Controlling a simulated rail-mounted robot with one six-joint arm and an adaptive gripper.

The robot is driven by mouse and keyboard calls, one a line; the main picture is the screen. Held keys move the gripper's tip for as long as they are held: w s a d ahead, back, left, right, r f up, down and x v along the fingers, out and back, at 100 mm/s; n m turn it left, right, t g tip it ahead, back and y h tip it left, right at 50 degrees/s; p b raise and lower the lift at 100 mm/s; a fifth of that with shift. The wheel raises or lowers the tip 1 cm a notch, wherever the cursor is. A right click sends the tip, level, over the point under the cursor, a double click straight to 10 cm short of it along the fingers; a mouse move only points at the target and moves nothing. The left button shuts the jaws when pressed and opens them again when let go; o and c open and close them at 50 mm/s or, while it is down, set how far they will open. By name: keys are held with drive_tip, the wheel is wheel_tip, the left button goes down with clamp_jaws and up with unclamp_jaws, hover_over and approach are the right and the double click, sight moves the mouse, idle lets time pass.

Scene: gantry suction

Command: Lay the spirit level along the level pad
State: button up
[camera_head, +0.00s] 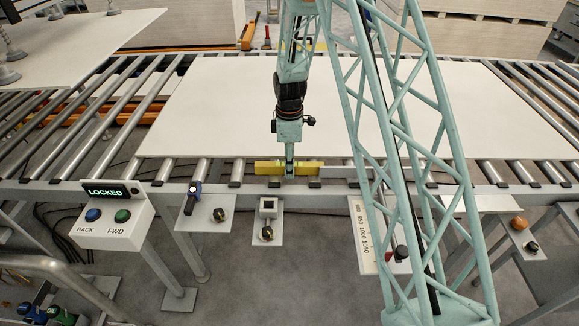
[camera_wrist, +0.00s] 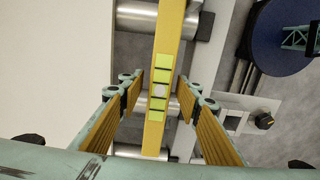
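The spirit level (camera_head: 308,168) is a yellow bar lying lengthwise along the near edge of the roller conveyor, in front of the pale board. In the wrist view the level (camera_wrist: 174,35) runs up the picture, with lime-green blocks and a pale round spot at its middle. My gripper (camera_head: 288,176) is directly above its middle, pointing down. In the wrist view my gripper's padded fingers (camera_wrist: 160,88) stand one on each side of the level, with visible gaps. A grey strip (camera_head: 338,172) continues right of the level; I cannot tell whether it is the level pad.
The large pale board (camera_head: 220,100) covers the rollers behind the level. A control box (camera_head: 112,222) reading LOCKED stands front left. Small brackets with a blue-topped tool (camera_head: 194,190) and a knob (camera_head: 267,233) project from the near rail. My lattice arm hides part of the right side.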

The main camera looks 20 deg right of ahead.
wheel_tip(320, 180, up, 11)
drive_tip(key=shift+f+p, duration=0.1)
drive_tip(key=shift+p, duration=0.4)
drive_tip(key=shift+r, duration=0.65)
idle(0.4)
drive_tip(key=s+a+r+m+t, duration=0.1)
drive_tip(key=s+r+m, duration=0.3)
drive_tip(key=s+r, duration=0.85)
drive_tip(key=s+a+r+m+t, duration=0.1)
drive_tip(key=s+r+m, duration=0.3)
drive_tip(key=s+r, duration=0.9)
drive_tip(key=s+r+m+t, duration=0.1)
drive_tip(key=s+r+m, duration=0.2)
drive_tip(key=s, duration=0.9)
drive_tip(key=s+r+m, duration=0.3)
drive_tip(key=s+r, duration=0.2)
drive_tip(key=s, duration=0.7)
drive_tip(key=shift+a+r+m+t, duration=0.25)
drive_tip(key=shift+r+m+t, duration=0.05)
drive_tip(key=shift+r+t, duration=0.1)
